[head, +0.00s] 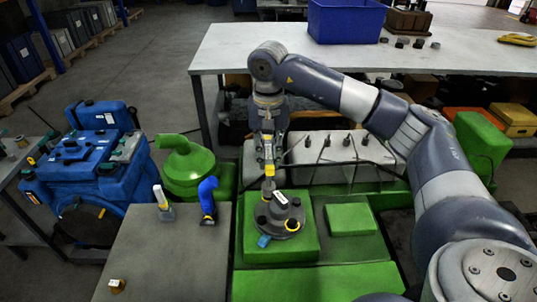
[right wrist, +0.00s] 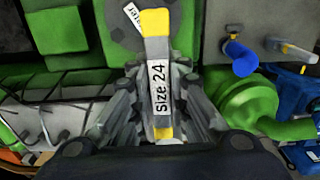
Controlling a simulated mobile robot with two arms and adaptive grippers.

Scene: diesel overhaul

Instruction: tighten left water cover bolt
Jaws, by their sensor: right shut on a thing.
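My right gripper (head: 268,140) points down over the green engine block and is shut on a wrench (right wrist: 158,85). The wrench is grey with yellow bands and a white label reading "Size 24". In the head view the wrench (head: 269,168) hangs upright, its lower end at the back edge of the round grey water cover (head: 275,224). The cover lies on a raised green block and carries a white tag, a yellow ring and a blue part. In the right wrist view the cover (right wrist: 125,22) is partly hidden behind the wrench. I cannot tell whether the wrench touches a bolt. My left gripper is out of view.
A grey table (head: 160,262) at the front left holds a white-topped tool (head: 162,200) and a blue-handled tool (head: 208,196). A green rounded housing (head: 188,165) and a blue machine (head: 85,160) stand left. A white workbench (head: 235,50) with a blue bin (head: 345,20) is behind.

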